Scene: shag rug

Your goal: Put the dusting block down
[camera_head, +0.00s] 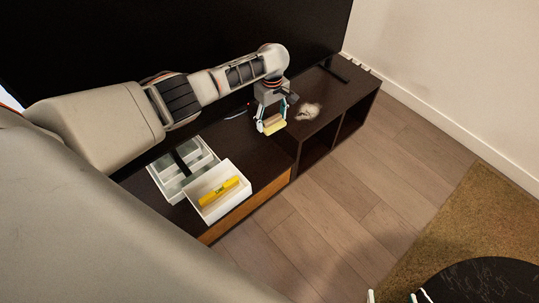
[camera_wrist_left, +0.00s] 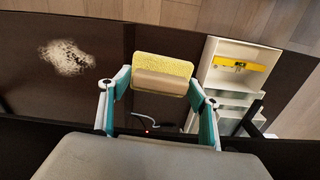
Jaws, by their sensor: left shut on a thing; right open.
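The dusting block (camera_head: 274,126) is a small block with a yellow face and a tan side. My left gripper (camera_head: 270,122) is shut on it and holds it over the dark cabinet top. The block (camera_wrist_left: 162,73) also shows between the two teal-and-white fingers of the left gripper (camera_wrist_left: 161,84) in the left wrist view. I cannot tell whether the block touches the cabinet top. My right gripper (camera_head: 394,296) shows only as fingertips at the bottom edge of the head view, apart from the block, open.
The dark cabinet (camera_head: 330,97) bears a pale dusty patch (camera_head: 308,111) right of the left gripper. White trays (camera_head: 190,166) stand to the left, the front one (camera_head: 240,194) holding a yellow item (camera_head: 218,192). A round black table (camera_head: 480,283) is at lower right.

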